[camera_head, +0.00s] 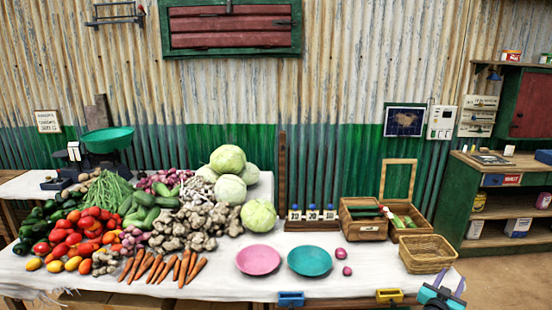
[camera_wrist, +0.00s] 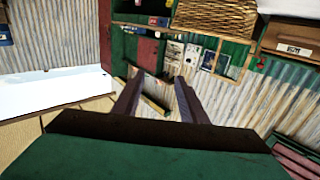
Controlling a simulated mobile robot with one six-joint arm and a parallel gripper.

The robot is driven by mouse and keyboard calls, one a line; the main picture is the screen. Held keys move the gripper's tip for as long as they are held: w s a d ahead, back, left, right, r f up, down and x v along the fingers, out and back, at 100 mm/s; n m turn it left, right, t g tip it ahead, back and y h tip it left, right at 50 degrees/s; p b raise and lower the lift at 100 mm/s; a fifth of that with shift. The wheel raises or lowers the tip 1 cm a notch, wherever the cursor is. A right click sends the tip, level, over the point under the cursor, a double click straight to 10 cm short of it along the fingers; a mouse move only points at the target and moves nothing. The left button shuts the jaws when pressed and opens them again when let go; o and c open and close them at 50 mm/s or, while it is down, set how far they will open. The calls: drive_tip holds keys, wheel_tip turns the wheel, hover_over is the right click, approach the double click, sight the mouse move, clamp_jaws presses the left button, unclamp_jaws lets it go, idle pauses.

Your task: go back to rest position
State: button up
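My gripper (camera_head: 447,284) shows at the lower right of the head view, in front of the table's right end and partly cut off by the frame. In the wrist view my gripper (camera_wrist: 157,95) has its two dark fingers spread apart with nothing between them. It is apart from the goods on the table. A pink plate (camera_head: 258,260) and a teal plate (camera_head: 310,261) lie empty on the white-covered table (camera_head: 205,284). Two small red onions (camera_head: 341,253) lie beside the teal plate.
A wicker basket (camera_head: 427,254) stands near my gripper, with wooden crates (camera_head: 364,222) behind it. Vegetables fill the table's left half. A yellow bin (camera_head: 389,296) and a blue bin (camera_head: 290,299) sit at the front edge. A green shelf unit (camera_head: 462,210) stands at right.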

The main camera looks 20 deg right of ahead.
drive_tip(key=w+a+f+n+t+y, duration=0.1)
drive_tip(key=w+a+f+n+y, duration=0.1)
drive_tip(key=w+a+f+y, duration=0.35)
drive_tip(key=w+a+f+n+t+y, duration=0.1)
drive_tip(key=w+a+f+n+y, duration=0.1)
drive_tip(key=w+a+f, duration=0.6)
drive_tip(key=s+a+f+n+g+y, duration=0.1)
drive_tip(key=a+f+n+y, duration=0.15)
drive_tip(key=a+f, duration=0.7)
drive_tip(key=s+a+f+n+g+y, duration=0.15)
drive_tip(key=a+f+y, duration=0.4)
drive_tip(key=a, duration=0.75)
drive_tip(key=s+a+f+n+g+y, duration=0.1)
drive_tip(key=s+a+f+g, duration=0.3)
drive_tip(key=a, duration=0.4)
drive_tip(key=s+a+f+n+g+y, duration=0.1)
drive_tip(key=s+a+f+g, duration=0.1)
drive_tip(key=s+a+f, duration=0.5)
drive_tip(key=s+a+f+n+g, duration=0.1)
drive_tip(key=s+a+g, duration=0.2)
drive_tip(key=s+a, duration=0.2)
drive_tip(key=s+a+n+g+h, duration=0.1)
drive_tip(key=s+a+g, duration=0.3)
drive_tip(key=s, duration=0.8)
drive_tip(key=shift+a+f+n, duration=0.35)
drive_tip(key=shift+a+n, duration=0.05)
drive_tip(key=shift+a, duration=0.3)
